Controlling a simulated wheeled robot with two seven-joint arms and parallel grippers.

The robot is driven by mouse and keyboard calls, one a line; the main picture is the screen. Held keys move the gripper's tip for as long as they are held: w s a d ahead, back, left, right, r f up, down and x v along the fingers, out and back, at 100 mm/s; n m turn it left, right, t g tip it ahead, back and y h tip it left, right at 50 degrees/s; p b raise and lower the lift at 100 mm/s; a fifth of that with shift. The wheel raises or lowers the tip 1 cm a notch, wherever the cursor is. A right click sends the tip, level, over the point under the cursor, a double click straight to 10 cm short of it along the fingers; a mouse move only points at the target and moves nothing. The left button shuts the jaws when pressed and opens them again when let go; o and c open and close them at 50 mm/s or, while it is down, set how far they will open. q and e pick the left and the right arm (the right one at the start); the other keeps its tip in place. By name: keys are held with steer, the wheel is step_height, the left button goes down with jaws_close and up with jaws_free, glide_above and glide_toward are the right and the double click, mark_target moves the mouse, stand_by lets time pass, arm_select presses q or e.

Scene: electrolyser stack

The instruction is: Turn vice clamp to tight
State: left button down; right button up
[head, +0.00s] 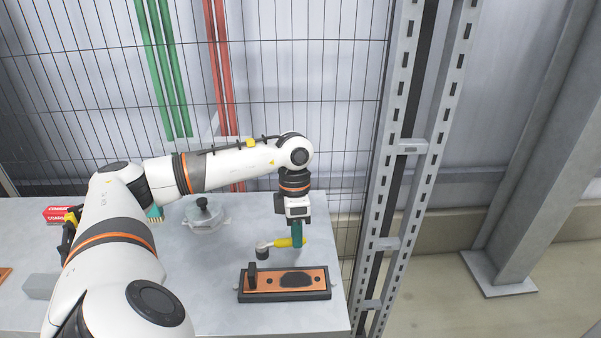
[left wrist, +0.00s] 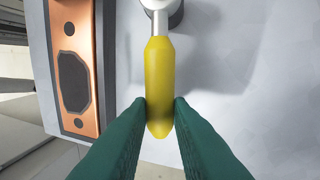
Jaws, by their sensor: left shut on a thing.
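The vice clamp (head: 262,252) stands on the bench as a small dark and grey pivot with a lever that has a yellow handle (head: 284,243). In the left wrist view the yellow handle (left wrist: 159,75) points toward me from the pale pivot (left wrist: 160,5) at the top. My left gripper (head: 298,240) reaches down from above, and its green fingers (left wrist: 160,112) are shut on the handle near its free end. Part of the handle is hidden behind the fingers in the head view. My right gripper is not in view.
A dark tray with a copper plate (head: 315,278) lies just in front of the clamp. A lidded glass dish (head: 205,217) stands behind left. A red box (head: 58,213) is at the far left. A mesh fence (head: 300,80) rises behind, and a metal post (head: 398,180) stands right.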

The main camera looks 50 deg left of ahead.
arm_select(q)
steer(key=shift+s+d+m, duration=0.15)
steer(key=shift+d+m, duration=0.1)
steer(key=shift+m, duration=0.25)
steer(key=c, duration=1.3)
jaws_free()
steer(key=shift+s+r, duration=0.1)
